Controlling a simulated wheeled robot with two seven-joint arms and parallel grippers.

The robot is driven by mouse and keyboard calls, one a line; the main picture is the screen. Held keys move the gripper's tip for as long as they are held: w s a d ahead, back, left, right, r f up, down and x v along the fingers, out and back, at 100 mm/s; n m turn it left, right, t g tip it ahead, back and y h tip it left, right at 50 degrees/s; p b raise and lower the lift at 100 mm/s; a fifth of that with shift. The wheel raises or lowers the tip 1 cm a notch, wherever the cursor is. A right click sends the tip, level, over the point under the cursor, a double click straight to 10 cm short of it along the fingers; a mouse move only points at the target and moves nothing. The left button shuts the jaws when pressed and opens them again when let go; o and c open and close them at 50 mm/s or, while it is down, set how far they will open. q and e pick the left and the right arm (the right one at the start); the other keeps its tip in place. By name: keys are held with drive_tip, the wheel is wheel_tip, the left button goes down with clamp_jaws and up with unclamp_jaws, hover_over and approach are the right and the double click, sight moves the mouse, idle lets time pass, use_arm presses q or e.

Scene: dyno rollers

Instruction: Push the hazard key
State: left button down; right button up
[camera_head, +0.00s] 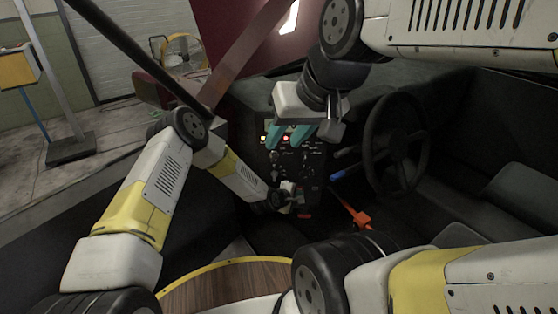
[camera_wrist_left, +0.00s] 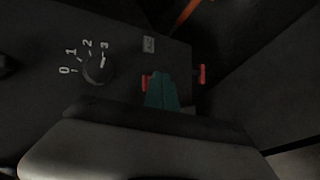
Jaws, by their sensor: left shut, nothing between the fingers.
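The dark console panel (camera_head: 288,165) stands in the middle of the head view, with small lights, knobs and keys on it. I cannot tell for sure which key is the hazard key. My left gripper (camera_head: 299,198) is low at the panel; in the left wrist view its teal fingers (camera_wrist_left: 163,82) are shut and empty. A small red part (camera_wrist_left: 145,83) shows right beside the fingertips, partly hidden by them; whether they touch is unclear. My right gripper (camera_head: 288,138) is open and empty, in front of the upper panel near a red light (camera_head: 286,137).
A numbered knob (camera_wrist_left: 99,68) and a small pale labelled key (camera_wrist_left: 149,44) lie near my left fingers. Another red part (camera_wrist_left: 203,74) is on their other side. A steering wheel (camera_head: 393,143), a blue-handled stalk (camera_head: 350,171) and an orange lever (camera_head: 360,217) stand right of the panel.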

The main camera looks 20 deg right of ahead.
use_arm(q)
drive_tip(key=shift+s, duration=0.15)
drive_tip(key=shift+s+a, duration=0.3)
drive_tip(key=shift+s, duration=0.65)
drive_tip(key=shift+s+a, duration=0.3)
drive_tip(key=shift+s, duration=0.65)
drive_tip(key=shift+s+a, duration=0.3)
drive_tip(key=shift+s, duration=0.65)
